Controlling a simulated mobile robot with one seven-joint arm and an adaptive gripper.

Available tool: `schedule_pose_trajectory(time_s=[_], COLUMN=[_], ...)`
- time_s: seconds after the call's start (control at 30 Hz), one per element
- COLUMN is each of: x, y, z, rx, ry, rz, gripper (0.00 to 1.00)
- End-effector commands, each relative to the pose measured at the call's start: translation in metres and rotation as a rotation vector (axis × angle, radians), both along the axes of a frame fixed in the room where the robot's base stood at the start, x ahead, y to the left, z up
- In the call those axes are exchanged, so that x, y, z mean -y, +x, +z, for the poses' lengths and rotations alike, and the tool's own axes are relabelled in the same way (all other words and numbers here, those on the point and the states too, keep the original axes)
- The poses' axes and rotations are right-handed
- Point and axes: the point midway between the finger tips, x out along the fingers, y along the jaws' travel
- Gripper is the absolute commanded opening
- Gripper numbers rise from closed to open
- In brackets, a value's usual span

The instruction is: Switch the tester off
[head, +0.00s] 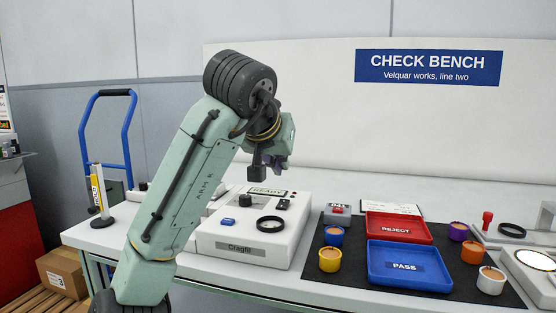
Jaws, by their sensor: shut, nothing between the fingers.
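The tester (210,240) is a white box labelled Cragfit, standing on the bench left of the black mat. Its display (267,191) reads READY. On its top are a blue button or rocker (229,221), a black knob (245,201), a black ring (270,224) and a small dark switch-like part (283,204). Which of these is the power switch cannot be told. My gripper (257,176) is shut and empty, pointing down over the back of the tester near the display. My arm hides part of the tester's left side.
On the black mat (340,267) are a red REJECT tray (398,240), a blue PASS tray (410,282) and several coloured pots. A small counter (338,209) stands behind. A yellow-labelled post (99,195) stands at the bench's left end. More apparatus (534,265) is at the right.

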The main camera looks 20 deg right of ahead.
Motion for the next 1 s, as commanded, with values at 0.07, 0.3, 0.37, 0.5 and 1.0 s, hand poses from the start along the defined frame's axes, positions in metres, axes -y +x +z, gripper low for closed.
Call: schedule_pose_trajectory(time_s=[0.07,0.3,0.37,0.5,1.0], x=[0.007,0.024,0.025,0.026,0.027], y=[0.012,0.039,0.039,0.040,0.041], z=[-0.012,-0.046,-0.055,-0.069,-0.074], rx=[-0.004,-0.001,-0.001,0.000,0.000], ry=[0.002,0.002,0.001,0.000,-0.001], rz=[0.001,0.001,0.000,0.000,-0.001], gripper=[0.00,0.00,0.00,0.00,0.00])
